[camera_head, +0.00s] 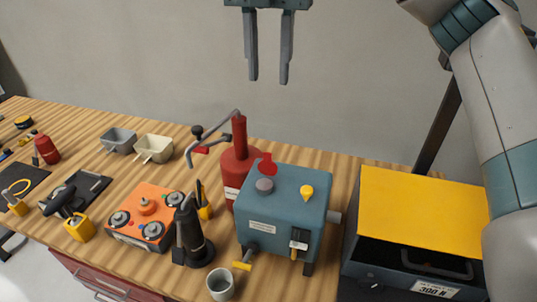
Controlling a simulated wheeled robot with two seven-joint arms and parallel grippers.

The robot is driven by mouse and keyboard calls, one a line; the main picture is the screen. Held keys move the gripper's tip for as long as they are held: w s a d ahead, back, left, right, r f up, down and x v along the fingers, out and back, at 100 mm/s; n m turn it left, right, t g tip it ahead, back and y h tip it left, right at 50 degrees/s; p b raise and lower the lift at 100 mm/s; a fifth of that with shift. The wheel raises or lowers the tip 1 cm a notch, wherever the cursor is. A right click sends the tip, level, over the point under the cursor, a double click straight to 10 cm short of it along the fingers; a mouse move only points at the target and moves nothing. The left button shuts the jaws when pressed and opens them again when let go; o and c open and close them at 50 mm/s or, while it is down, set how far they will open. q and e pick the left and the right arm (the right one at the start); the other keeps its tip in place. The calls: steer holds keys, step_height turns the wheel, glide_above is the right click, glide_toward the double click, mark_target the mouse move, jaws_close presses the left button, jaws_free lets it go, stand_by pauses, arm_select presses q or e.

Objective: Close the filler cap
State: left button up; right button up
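A blue-grey box-shaped unit (281,228) stands on the wooden bench. On its top, a red round cap (268,165) stands tilted up behind a grey round filler neck (265,185); the cap looks open, off the neck. A yellow knob (307,191) is on the same top, to the right. My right gripper (268,80) hangs at the top of the picture, fingers pointing down, apart and empty. It appears above the unit, in front of the plain wall, touching nothing. My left gripper is not in view.
A red bottle-shaped can (237,166) with a crank-like lever stands close behind the unit. A black pump-like tool (191,238) and a grey cup (220,284) are at its left and front. A yellow-lidded box (420,212) is to the right. An orange panel (146,214) lies left.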

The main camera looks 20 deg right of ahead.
steer(key=shift+s+f, duration=0.1)
steer(key=shift+s, duration=0.05)
steer(key=shift+f, duration=0.1)
steer(key=p, duration=0.7)
glide_above(268, 164)
step_height(268, 164, down, 16)
steer(key=shift+w+d+f, duration=0.2)
steer(key=shift+w+f, duration=0.3)
steer(key=shift+f, duration=0.2)
jaws_close()
